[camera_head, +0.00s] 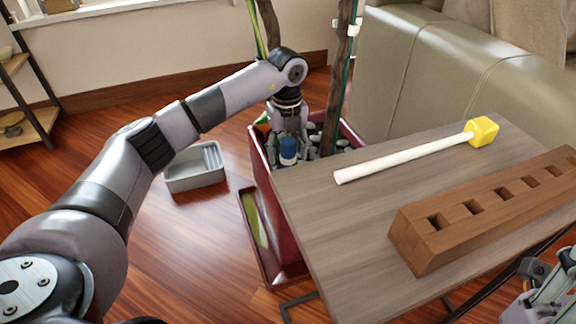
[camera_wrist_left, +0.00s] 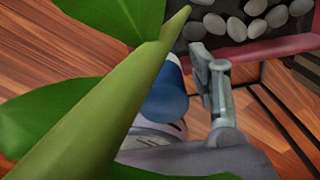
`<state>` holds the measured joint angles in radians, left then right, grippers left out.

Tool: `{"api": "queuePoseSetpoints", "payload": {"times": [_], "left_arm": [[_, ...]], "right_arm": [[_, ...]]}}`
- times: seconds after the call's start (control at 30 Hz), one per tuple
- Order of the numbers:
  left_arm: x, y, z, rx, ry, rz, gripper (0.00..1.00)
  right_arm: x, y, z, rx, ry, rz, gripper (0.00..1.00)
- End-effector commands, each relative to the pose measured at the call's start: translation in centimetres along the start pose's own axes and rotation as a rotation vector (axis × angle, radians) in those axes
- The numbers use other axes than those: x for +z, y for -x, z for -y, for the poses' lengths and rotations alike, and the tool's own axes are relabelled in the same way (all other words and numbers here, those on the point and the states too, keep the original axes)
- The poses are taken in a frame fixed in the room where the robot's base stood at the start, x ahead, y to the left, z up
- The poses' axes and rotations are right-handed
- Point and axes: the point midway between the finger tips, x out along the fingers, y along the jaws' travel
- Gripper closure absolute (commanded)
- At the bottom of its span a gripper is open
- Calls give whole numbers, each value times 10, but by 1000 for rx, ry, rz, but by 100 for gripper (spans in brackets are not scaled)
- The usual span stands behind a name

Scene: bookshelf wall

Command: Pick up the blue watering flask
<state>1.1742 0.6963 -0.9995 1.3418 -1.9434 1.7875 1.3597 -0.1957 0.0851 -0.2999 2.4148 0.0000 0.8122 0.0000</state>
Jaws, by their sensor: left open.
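The blue watering flask (camera_head: 288,146) is at the red planter with grey pebbles, left of the table. My left gripper (camera_head: 288,158) is open and points down at the flask, with its fingers around or close beside it. In the left wrist view the flask's blue body (camera_wrist_left: 166,98) is partly hidden by a green stem and leaves. One finger of the left gripper (camera_wrist_left: 190,95) shows just right of the flask; the other is hidden. I cannot tell whether the fingers touch it. Part of my right gripper (camera_head: 548,292) shows at the lower right corner.
The red planter (camera_head: 264,180) holds pebbles and plant stems (camera_head: 337,80) close to my left gripper. A wooden table (camera_head: 340,235) bears a white-handled yellow mallet (camera_head: 410,157) and a slotted brown block (camera_head: 490,212). A grey bin (camera_head: 196,180) stands on the floor. A sofa (camera_head: 410,65) is behind.

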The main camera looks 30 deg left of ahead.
Motion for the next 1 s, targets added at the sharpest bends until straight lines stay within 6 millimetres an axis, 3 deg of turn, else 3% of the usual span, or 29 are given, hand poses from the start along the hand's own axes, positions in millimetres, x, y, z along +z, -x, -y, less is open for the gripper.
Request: {"api": "queuePoseSetpoints", "payload": {"times": [0.03,0.2,0.5,1.0], "left_arm": [[-1,-13,2,1,0,-1,45],[-2,-30,2,2,1,-2,45],[-1,-31,2,0,0,-1,46],[-2,-31,2,0,0,-1,79]], "right_arm": [[0,2,0,-6,2,-19,60],[1,-4,1,-19,6,-49,60],[1,-8,1,-22,7,-52,60],[1,-8,1,-22,7,-52,60]]}}
